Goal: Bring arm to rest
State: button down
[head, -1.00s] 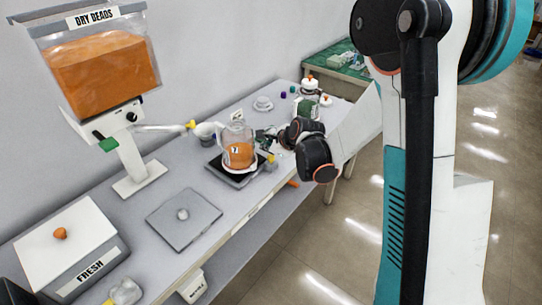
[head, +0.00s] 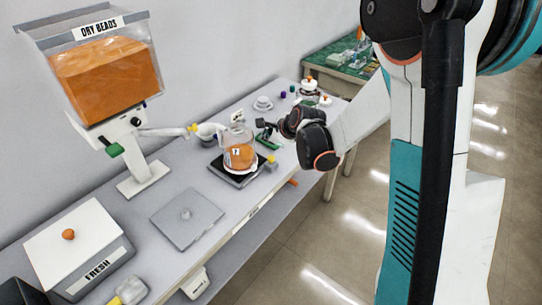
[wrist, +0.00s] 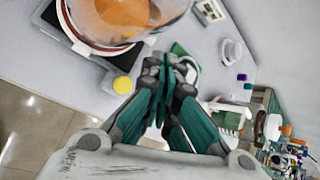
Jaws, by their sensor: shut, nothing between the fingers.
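My gripper (wrist: 163,70) is shut and empty in the wrist view, its teal fingers together over the bench. In the head view my gripper (head: 264,127) is small and dark, at the end of my arm, just right of a clear glass jug. The jug (head: 238,152) holds orange beads and stands on a dark scale plate (head: 222,172). In the wrist view the jug (wrist: 125,18) is close by at the upper left, apart from the fingertips as far as I can tell.
An orange bead hopper (head: 106,75) marked DRY BEADS stands at the back left. A bin (head: 92,262) marked FRESH is at the front left. A grey square plate (head: 170,222) lies between. A white cup and saucer (head: 263,104) stand behind my gripper. The floor (head: 290,250) to the right is clear.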

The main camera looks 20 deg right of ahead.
dwell(0.6)
jog(key=s+r+n+g+h, duration=0.1)
jog(key=s+r+n, duration=0.9)
jog(key=s+r, duration=0.3)
jog(key=s+n+h, duration=0.1)
jog(key=s+n, duration=1.2)
jog(key=s, duration=0.7)
jog(key=shift+s+d+r+g+h, duration=0.15)
jog(key=shift+d+r+g+h, duration=0.2)
jog(key=shift+d+g+h, duration=0.05)
